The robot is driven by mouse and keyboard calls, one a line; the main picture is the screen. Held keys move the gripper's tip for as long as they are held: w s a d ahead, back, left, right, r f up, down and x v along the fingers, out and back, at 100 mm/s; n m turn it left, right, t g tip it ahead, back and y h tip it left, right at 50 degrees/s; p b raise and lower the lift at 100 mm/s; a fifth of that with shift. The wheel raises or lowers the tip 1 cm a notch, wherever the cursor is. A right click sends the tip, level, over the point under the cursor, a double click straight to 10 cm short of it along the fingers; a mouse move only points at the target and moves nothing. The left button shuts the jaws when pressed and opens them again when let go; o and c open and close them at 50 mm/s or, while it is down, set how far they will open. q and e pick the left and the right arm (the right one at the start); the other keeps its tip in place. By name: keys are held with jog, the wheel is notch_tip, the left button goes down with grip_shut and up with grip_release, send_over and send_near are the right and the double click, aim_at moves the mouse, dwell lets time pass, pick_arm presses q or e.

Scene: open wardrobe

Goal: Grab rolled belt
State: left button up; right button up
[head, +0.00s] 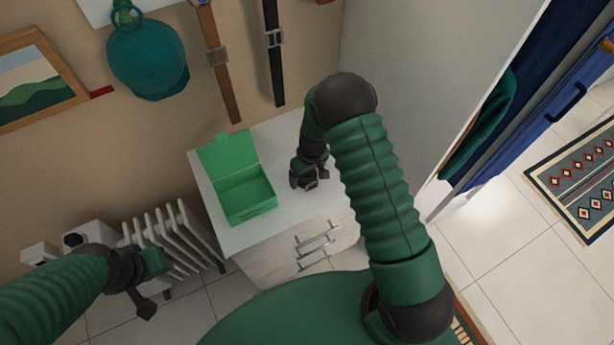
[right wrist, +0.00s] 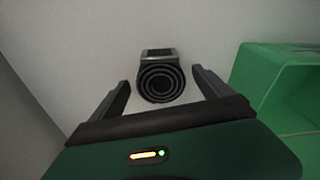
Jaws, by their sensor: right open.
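The rolled belt (right wrist: 161,80) is a dark spiral coil with a metal buckle, seen in the right wrist view on the white surface. My right gripper (right wrist: 160,90) is open, with one finger on each side of the coil and gaps between fingers and belt. In the head view my right gripper (head: 310,182) is low over the white cabinet top (head: 290,135), and the belt is hidden there. My left gripper (head: 143,285) is at the lower left, away from the cabinet; its jaw state is unclear.
An open green box (head: 247,212) stands on the cabinet left of my right gripper, also close by in the right wrist view (right wrist: 285,85). Straps hang on the wall behind: one brown (head: 220,75), one black (head: 275,65). A white radiator (head: 170,240) stands left. A grey panel rises right.

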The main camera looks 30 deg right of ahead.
jog(key=c, duration=1.6)
jog(key=shift+r, duration=0.1)
